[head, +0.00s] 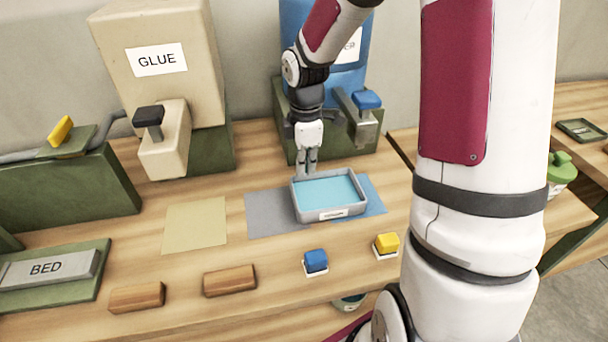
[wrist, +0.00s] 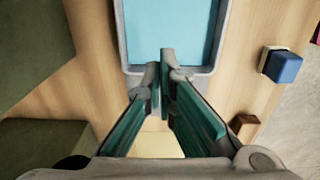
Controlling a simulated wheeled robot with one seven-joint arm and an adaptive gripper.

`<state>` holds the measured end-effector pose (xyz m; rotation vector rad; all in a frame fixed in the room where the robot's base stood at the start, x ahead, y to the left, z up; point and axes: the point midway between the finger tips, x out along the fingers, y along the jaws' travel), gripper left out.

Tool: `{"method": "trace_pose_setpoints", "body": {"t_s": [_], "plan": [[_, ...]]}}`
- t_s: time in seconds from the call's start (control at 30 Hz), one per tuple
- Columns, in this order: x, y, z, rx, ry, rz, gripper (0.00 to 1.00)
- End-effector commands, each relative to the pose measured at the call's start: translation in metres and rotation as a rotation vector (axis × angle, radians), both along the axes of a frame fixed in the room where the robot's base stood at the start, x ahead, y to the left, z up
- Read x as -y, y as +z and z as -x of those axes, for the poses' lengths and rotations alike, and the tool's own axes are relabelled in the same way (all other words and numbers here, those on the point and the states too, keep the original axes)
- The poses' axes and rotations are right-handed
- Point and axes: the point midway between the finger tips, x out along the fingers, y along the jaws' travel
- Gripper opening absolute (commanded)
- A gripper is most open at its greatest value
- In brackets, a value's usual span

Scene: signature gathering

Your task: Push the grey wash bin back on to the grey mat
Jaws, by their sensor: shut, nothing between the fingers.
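The grey wash bin (head: 331,214) has a grey rim, a light blue inside and a small label too small to read. It sits upright, partly over the right of the grey mat (head: 265,214) and partly over a blue mat (head: 376,198). My gripper (head: 306,173) is shut and empty, pointing down by the bin's back left corner. In the wrist view, the fingertips (wrist: 166,66) overlap the near rim of the bin (wrist: 205,71); I cannot tell whether they touch it. The grey mat under the bin is hidden.
A yellow mat (head: 195,224) lies to the left. A blue block (head: 315,261), a yellow block (head: 386,243) and two brown blocks (head: 229,280) lie in front. The glue dispenser (head: 165,70) and a blue dispenser (head: 366,100) stand behind.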

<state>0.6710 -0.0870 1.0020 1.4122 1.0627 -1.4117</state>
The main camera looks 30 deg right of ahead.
Motion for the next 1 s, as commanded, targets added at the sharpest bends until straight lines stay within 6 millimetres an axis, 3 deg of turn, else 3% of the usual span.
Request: {"method": "trace_pose_setpoints", "body": {"t_s": [0.3,0.5,1.0], "plan": [[-0.001,-0.056,0.001,-0.005,0.001,-0.001,0.00],[-0.001,-0.080,0.001,-0.003,-0.001,-0.001,0.00],[-0.001,-0.087,0.000,-0.001,0.000,0.000,0.00]]}}
